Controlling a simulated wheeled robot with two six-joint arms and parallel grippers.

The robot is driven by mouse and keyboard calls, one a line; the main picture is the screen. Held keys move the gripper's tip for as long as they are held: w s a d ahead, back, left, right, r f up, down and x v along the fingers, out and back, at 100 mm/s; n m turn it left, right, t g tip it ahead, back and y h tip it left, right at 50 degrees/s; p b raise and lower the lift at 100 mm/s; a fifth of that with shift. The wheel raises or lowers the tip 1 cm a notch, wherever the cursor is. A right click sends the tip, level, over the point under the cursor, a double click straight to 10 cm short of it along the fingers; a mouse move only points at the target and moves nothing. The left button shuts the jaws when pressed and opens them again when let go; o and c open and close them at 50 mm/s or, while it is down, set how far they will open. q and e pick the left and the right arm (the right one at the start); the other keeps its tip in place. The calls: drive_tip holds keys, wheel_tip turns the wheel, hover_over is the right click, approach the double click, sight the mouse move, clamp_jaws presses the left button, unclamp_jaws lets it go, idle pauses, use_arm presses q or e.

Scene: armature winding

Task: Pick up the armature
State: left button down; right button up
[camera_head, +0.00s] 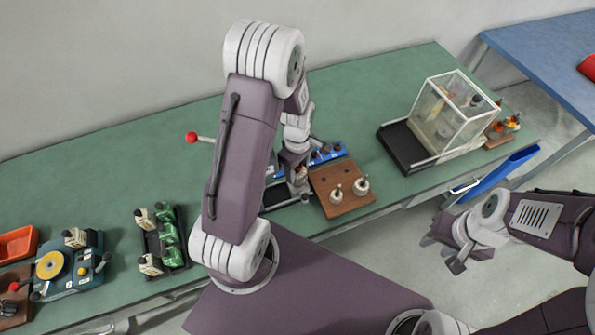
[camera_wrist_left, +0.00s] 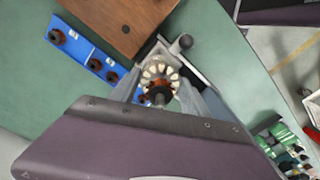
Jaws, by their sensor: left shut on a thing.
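The armature (camera_wrist_left: 160,78) shows in the left wrist view as a round part with pale segments, a copper-brown section and a dark shaft end. It sits between the two fingers of my left gripper (camera_wrist_left: 160,92), which is shut on it. In the head view my left gripper (camera_head: 299,186) is beside the left edge of a brown wooden board (camera_head: 327,179), and my arm hides part of that area. Two similar pale armatures stand on the board, one on the left (camera_head: 336,195) and one on the right (camera_head: 361,186). My right gripper (camera_head: 450,257) is open and empty, off the table.
A blue strip with dark round parts (camera_wrist_left: 88,50) lies beside the board. A clear box with a white frame (camera_head: 447,108) stands on the right. A rack with green parts (camera_head: 168,243) and a teal machine with a yellow disc (camera_head: 68,270) stand on the left.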

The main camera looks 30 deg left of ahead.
use_arm(q)
wheel_tip(320, 180, up, 17)
idle(0.8)
